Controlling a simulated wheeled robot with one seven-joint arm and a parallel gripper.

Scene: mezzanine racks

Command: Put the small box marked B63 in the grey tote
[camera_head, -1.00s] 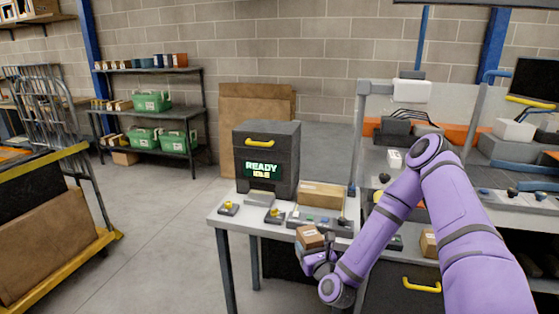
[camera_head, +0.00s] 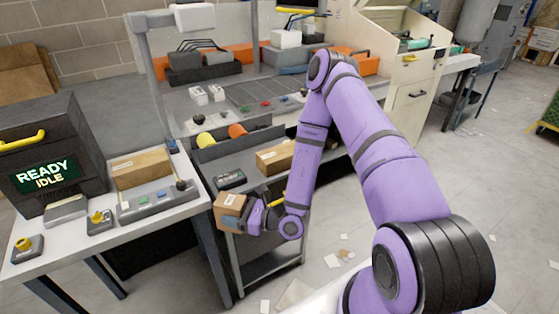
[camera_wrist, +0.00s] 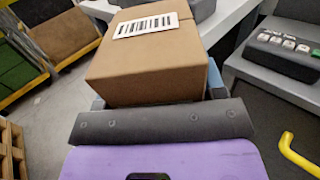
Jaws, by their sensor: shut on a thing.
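My gripper (camera_head: 256,215) is shut on a small brown cardboard box (camera_head: 230,211) and holds it in front of the shelf of the grey bench, clear of the white table. In the wrist view the held box (camera_wrist: 147,55) fills the top middle, with a barcode label on its upper face. I cannot read a B63 mark on it. No grey tote can be made out for certain in these frames.
A machine reading READY IDLE (camera_head: 50,150) stands on the white table (camera_head: 155,215) at left, beside another cardboard box (camera_head: 141,168). One more box (camera_head: 275,157) lies on the bench shelf. Scraps litter the open floor at right (camera_head: 440,190).

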